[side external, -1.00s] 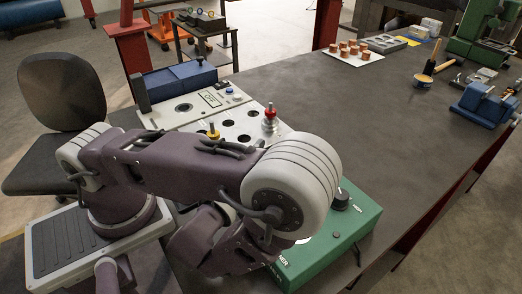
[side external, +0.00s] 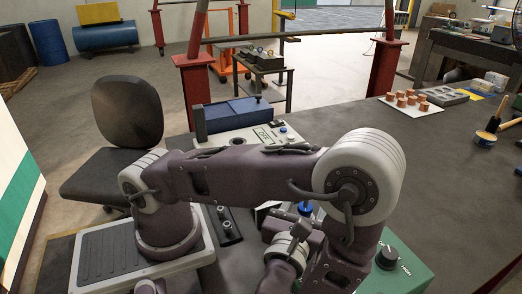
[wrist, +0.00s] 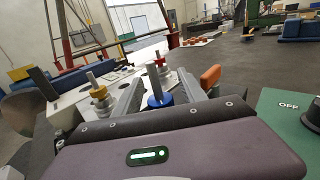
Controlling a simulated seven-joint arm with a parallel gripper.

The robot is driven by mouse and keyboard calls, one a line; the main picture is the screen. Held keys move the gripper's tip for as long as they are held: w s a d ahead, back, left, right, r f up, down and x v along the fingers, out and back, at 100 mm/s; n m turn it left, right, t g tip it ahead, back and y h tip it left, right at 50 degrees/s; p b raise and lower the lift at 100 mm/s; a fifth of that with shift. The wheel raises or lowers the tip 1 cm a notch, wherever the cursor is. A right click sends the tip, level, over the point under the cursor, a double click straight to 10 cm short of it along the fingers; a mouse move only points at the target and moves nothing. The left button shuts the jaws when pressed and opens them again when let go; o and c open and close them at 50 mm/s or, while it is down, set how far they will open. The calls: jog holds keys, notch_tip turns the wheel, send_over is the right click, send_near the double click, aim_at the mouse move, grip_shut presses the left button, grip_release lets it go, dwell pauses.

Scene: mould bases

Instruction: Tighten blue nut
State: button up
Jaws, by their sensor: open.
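The blue nut (wrist: 160,101) sits around an upright silver post in the wrist view, low between the two fingers of my gripper (wrist: 160,82). My gripper is open, one finger on each side of the nut. I cannot tell whether either finger touches it. In the side external view a blue piece (side external: 305,208) shows beside my wrist. My arm hides most of the work there. A yellow nut (wrist: 98,91) on a silver post stands left of the fingers. A red-topped post (wrist: 159,62) stands beyond the blue nut.
A green box (wrist: 285,115) marked OFF is close on the right; its black knob (side external: 387,257) shows in the side view. An orange piece (wrist: 210,76) is just right of the fingers. Copper-coloured cylinders (side external: 411,97) stand far back. The table's middle right is clear.

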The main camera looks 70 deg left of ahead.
aim_at(304, 212)
jog(key=shift+g, duration=0.3)
jog(key=v, duration=0.7)
jog(key=shift+s+d+f, duration=0.15)
notch_tip(304, 212, up, 18)
jog(key=a+n, duration=0.1)
jog(key=s+a+f+n+g+h, duration=0.3)
jog(key=s+a+n+g, duration=0.5)
jog(key=a+n+g, duration=0.4)
jog(key=d+r+n+t+h, duration=0.2)
jog(key=d+n+t+h, duration=0.2)
jog(key=n+h, duration=0.5)
jog(key=shift+s+d+n, duration=0.45)
jog(key=shift+d+n, duration=0.95)
jog(key=shift+n, duration=0.5)
jog(key=shift+r, duration=0.1)
